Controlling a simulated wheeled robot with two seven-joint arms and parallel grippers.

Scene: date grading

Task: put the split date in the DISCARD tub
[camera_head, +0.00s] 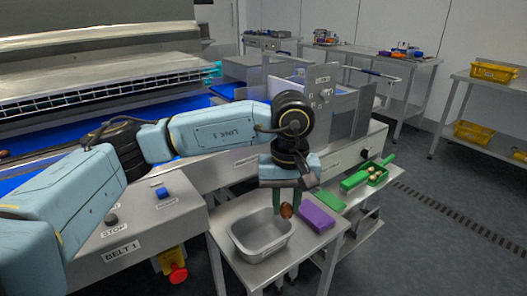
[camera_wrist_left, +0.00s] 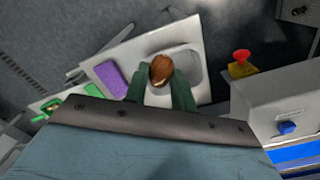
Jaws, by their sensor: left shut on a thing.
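My left gripper (camera_head: 288,207) is shut on a brown date (camera_head: 286,211), held between its green fingers. The date also shows in the left wrist view (camera_wrist_left: 161,70), with a paler patch at its lower left side. The grey tub (camera_head: 240,254) stands on a small metal table below. In the head view the date appears over the tub's right rim; its exact height above the rim is hard to tell. No label reading DISCARD is legible on the tub. My right gripper is not in view.
A purple block (camera_head: 317,219) lies right of the tub on the same table (camera_head: 270,280). Beyond it are a green mat (camera_head: 328,200) and a green tray (camera_head: 378,178) with small items.

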